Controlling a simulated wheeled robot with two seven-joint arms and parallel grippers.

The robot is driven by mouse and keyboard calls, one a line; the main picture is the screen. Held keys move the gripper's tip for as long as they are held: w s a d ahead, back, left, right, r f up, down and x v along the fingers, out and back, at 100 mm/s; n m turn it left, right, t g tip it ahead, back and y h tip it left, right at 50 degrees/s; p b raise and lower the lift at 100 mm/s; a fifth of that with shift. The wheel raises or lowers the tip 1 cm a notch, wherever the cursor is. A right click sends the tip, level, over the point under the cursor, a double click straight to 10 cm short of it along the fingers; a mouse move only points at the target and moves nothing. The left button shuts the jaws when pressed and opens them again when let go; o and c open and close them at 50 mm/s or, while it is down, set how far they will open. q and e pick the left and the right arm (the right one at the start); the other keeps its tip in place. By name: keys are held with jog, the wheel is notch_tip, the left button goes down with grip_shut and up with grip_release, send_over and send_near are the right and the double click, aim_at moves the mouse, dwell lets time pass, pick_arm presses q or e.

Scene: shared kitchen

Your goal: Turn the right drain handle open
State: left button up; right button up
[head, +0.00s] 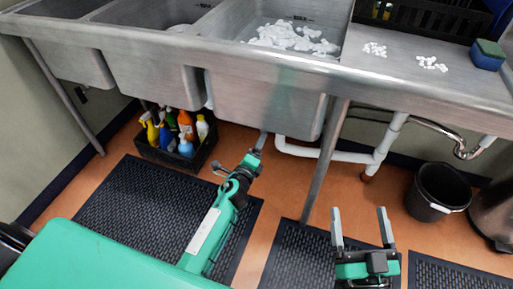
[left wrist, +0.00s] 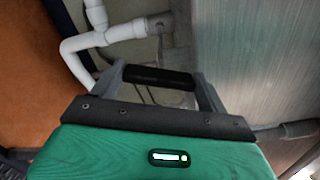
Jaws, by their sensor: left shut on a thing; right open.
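The sink (head: 250,85) has three steel basins, and the right one holds white foam. My left gripper (head: 257,152) is under the front of the right basin. In the left wrist view, its two fingers are closed on the ends of a short black grip, the right drain handle (left wrist: 160,77). In the head view the handle is hard to tell from the fingers. The drain valve behind it is mostly hidden, so its setting cannot be told. My right gripper (head: 360,214) is open and empty, low over the floor to the right.
White drain pipes (head: 330,155) run under the sink, also close by in the left wrist view (left wrist: 80,48). A sink leg (head: 325,160) stands between my grippers. A crate of bottles (head: 210,148), black mats (head: 150,205) and a dark bucket (head: 437,190) are on the floor.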

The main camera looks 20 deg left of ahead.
dwell(0.5)
pick_arm(q)
jog(key=o, duration=1)
pick_arm(e)
jog(key=shift+r, duration=0.1)
pick_arm(q)
jog(key=s, duration=1.4)
jog(key=shift+a, duration=0.25)
pick_arm(e)
jog(key=shift+w+d+r+t, duration=0.1)
jog(key=shift+d+r+t, duration=0.1)
jog(key=shift+r+t, duration=0.3)
jog(key=shift+w+d+r+t, duration=0.15)
jog(key=shift+r+t, duration=0.15)
jog(key=shift+r, duration=0.25)
jog(key=shift+s, duration=0.2)
